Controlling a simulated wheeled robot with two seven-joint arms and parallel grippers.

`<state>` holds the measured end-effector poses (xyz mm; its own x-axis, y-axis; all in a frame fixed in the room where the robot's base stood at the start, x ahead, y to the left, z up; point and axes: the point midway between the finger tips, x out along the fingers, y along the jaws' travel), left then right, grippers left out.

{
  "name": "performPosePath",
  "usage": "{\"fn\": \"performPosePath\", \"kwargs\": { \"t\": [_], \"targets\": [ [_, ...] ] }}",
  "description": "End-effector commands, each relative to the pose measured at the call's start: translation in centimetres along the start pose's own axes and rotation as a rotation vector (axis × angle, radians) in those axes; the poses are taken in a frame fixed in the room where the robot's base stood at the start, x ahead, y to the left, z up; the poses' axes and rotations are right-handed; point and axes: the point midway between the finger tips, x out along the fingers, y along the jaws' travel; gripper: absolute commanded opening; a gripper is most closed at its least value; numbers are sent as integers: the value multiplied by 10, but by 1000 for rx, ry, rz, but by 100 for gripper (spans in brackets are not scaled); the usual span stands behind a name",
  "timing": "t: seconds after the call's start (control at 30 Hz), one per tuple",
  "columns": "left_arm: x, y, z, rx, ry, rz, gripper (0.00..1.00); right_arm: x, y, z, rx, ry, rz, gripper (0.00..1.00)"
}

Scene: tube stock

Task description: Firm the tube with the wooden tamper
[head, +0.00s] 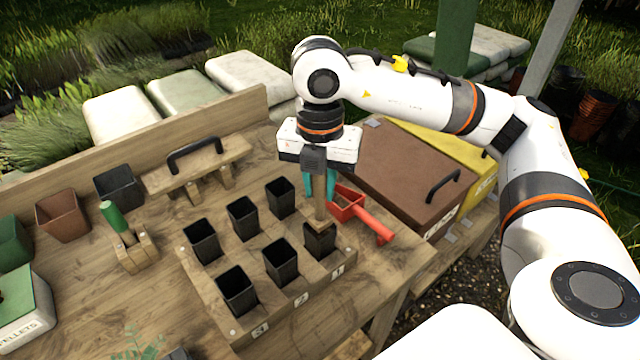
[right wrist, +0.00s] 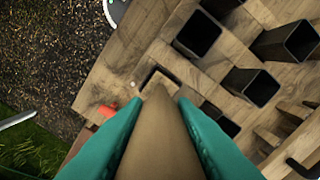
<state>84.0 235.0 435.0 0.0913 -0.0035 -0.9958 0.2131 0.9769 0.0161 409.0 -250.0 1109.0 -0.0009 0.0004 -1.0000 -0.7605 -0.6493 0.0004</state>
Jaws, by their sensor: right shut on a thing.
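The wooden tamper (head: 320,208) is upright in my right gripper (head: 320,185), whose teal fingers close on it from both sides. Its lower end is at the mouth of the black square tube (head: 320,241) by label 1, at the right of the wooden tube rack (head: 310,290). In the right wrist view the tamper (right wrist: 160,140) runs between the teal fingers and covers most of that tube, of which a dark rim (right wrist: 158,72) shows. I cannot tell how deep the tamper reaches or see the tube's contents. My left gripper is out of view.
Several other black tubes (head: 236,290) stand in the rack. A red scoop (head: 365,214) lies close right of the tamper. A brown lidded box (head: 400,160) is behind it. A green-handled tool (head: 115,217) and a wooden tamper-like stand with black handle (head: 198,165) are at left.

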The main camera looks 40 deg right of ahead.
Motion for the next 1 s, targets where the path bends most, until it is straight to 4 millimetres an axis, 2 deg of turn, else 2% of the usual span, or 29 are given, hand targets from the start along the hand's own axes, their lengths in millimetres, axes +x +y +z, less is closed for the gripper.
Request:
{"fn": "performPosePath", "kwargs": {
  "t": [1.0],
  "targets": [
    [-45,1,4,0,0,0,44,-64,0,0,1,1,-1,0]
  ]
}}
